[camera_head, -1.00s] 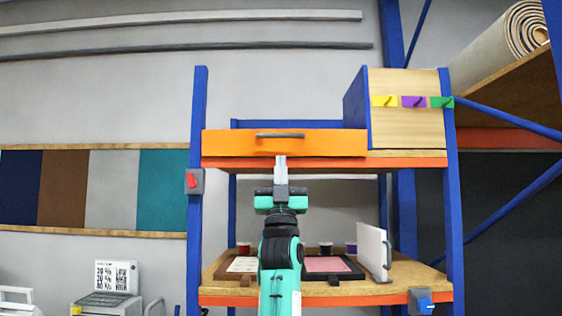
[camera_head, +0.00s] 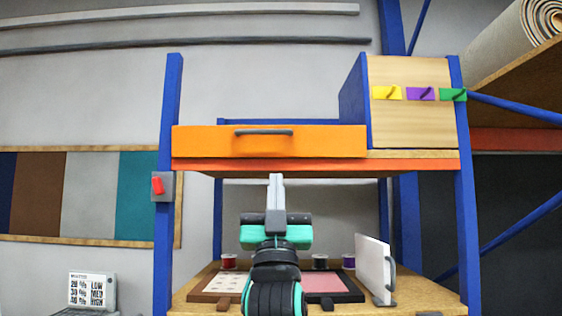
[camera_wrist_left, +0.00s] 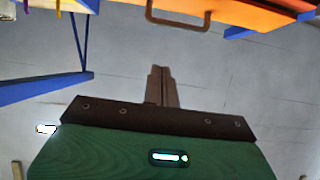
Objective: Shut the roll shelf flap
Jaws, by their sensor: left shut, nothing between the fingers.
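The roll shelf flap is a wide orange panel (camera_head: 210,142) with a dark bar handle (camera_head: 263,132), at the front of the upper shelf. Its face is toward me; I cannot tell how far it is tilted. My left gripper (camera_head: 276,176) is shut and empty, pointing up, below the flap and apart from the handle. In the left wrist view the gripper (camera_wrist_left: 161,70) points toward the top, where the flap's orange surface (camera_wrist_left: 250,12) and its handle (camera_wrist_left: 178,24) show. My right gripper is not in view.
Blue posts (camera_head: 168,200) flank the shelf, with a red switch (camera_head: 157,185) on the left one. A wooden panel (camera_head: 412,130) with coloured hooks stands right of the flap. The lower shelf (camera_head: 420,297) holds spools, trays and a white upright panel (camera_head: 373,268).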

